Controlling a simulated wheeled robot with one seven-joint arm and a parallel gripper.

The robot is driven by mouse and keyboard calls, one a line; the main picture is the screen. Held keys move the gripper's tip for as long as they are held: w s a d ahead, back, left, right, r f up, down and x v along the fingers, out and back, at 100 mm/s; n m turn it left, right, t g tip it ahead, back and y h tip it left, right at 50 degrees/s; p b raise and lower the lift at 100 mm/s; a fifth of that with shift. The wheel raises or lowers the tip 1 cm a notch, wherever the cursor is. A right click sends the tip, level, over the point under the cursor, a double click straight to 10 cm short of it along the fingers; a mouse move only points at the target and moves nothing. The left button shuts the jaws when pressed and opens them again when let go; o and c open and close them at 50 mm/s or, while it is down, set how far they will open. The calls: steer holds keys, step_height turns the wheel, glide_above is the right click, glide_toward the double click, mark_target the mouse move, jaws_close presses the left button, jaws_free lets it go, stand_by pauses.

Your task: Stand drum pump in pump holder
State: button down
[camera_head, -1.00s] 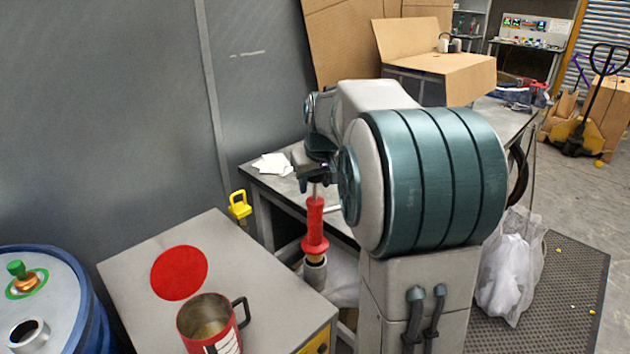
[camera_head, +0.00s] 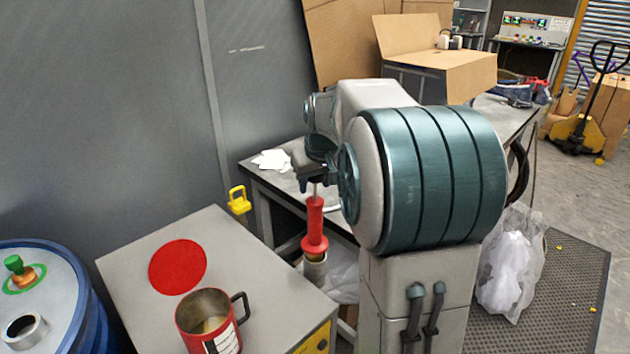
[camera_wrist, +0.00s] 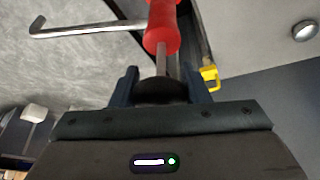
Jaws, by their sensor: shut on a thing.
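The drum pump (camera_head: 315,222) has a red body, a thin metal rod above it and a bent metal spout. It hangs upright; in the wrist view its red body (camera_wrist: 161,28) and spout (camera_wrist: 90,28) show ahead of my fingers. My gripper (camera_wrist: 160,88) is shut on the top of the pump, above the rod. The pump holder (camera_head: 314,271), a grey cup at the right edge of the grey cabinet, stands directly under the red body. The pump's lower end enters its mouth, with a narrow tan band showing between. The inside of the holder is hidden.
The grey cabinet top (camera_head: 235,263) bears a red disc (camera_head: 178,264) and a red mug (camera_head: 210,322). A blue drum (camera_head: 85,290) stands at the left. A yellow hook-like thing (camera_head: 239,201) is behind the cabinet. A workbench (camera_head: 262,182) with white papers lies behind my arm.

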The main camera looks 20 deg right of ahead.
mark_target(315, 198)
steer(key=shift+f+b, duration=1.45)
steer(key=shift+f, duration=0.2)
stand_by(0.7)
steer(key=c, duration=0.7)
jaws_free()
steer(key=shift+s+f, duration=0.1)
steer(key=shift+f, duration=0.15)
steer(key=v, duration=1.4)
steer(key=shift+r, duration=0.1)
steer(key=shift+g+y, duration=0.3)
steer(key=shift+g, duration=0.6)
steer(key=s+a+f+p, duration=0.1)
steer(key=s+a+f, duration=0.2)
steer(key=s+f, duration=0.2)
steer(key=s+a+f+p, duration=0.1)
steer(key=s+a+f, duration=0.3)
steer(key=s, duration=0.5)
steer(key=s+a+f+p, duration=0.1)
steer(key=s+a+f, duration=0.3)
steer(key=s+f, duration=0.2)
steer(key=shift+s+f, duration=0.35)
steer(key=shift+s, duration=0.15)
